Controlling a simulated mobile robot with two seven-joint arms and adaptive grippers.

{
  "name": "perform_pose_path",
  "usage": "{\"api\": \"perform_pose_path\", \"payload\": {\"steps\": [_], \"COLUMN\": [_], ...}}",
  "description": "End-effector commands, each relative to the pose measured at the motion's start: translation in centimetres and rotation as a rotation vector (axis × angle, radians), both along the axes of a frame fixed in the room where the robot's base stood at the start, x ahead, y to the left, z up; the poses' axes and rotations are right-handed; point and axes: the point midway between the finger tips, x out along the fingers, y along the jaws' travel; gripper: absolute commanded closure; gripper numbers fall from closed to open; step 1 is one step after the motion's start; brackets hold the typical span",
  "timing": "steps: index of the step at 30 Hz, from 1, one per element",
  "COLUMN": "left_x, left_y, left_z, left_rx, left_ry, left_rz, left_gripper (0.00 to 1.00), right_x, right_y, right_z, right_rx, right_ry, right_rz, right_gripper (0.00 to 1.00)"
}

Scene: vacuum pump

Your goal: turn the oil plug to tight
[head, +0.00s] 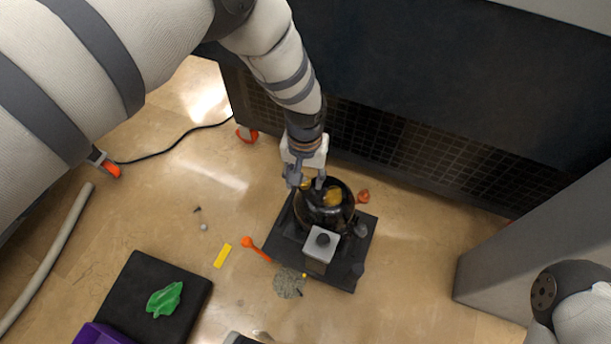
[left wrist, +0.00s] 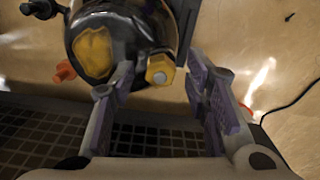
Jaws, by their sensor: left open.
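The vacuum pump (head: 322,212) stands on a dark base plate on the floor, with a round black body and a yellow patch (left wrist: 94,52) on it. The oil plug (left wrist: 160,70) is a yellow hex head with a pale round centre. It shows small in the head view (head: 305,184). My left gripper (head: 306,179) reaches down to the pump and is open. In the left wrist view its fingers (left wrist: 160,84) stand on either side of the plug, the left-hand finger much closer to it. Contact cannot be told. My right gripper is out of view.
A dark cabinet with a grille (head: 400,145) stands close behind the pump. An orange-handled item (head: 256,249), a yellow strip (head: 222,255) and a grey patch (head: 289,283) lie beside it. A black mat (head: 190,290) with a green cloth (head: 165,299) lies lower left. A black cable (head: 170,150) crosses the floor.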

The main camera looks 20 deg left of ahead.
Motion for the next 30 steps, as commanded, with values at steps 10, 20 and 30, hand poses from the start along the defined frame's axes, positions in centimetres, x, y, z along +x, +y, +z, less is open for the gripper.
{"api": "perform_pose_path", "payload": {"steps": [10,20,30], "left_x": [0.0,-0.01,-0.04], "left_y": [0.0,0.02,-0.01], "left_z": [0.09,0.1,0.12], "left_rx": [0.0,0.0,-0.001], "left_ry": [0.0,0.0,0.001], "left_rz": [0.0,-0.031,-0.257], "left_gripper": [1.0,1.0,1.0], "right_x": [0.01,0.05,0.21], "right_y": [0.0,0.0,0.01], "right_z": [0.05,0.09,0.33], "right_rx": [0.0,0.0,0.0], "right_ry": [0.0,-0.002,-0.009], "right_rz": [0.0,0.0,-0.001], "right_gripper": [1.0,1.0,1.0]}}
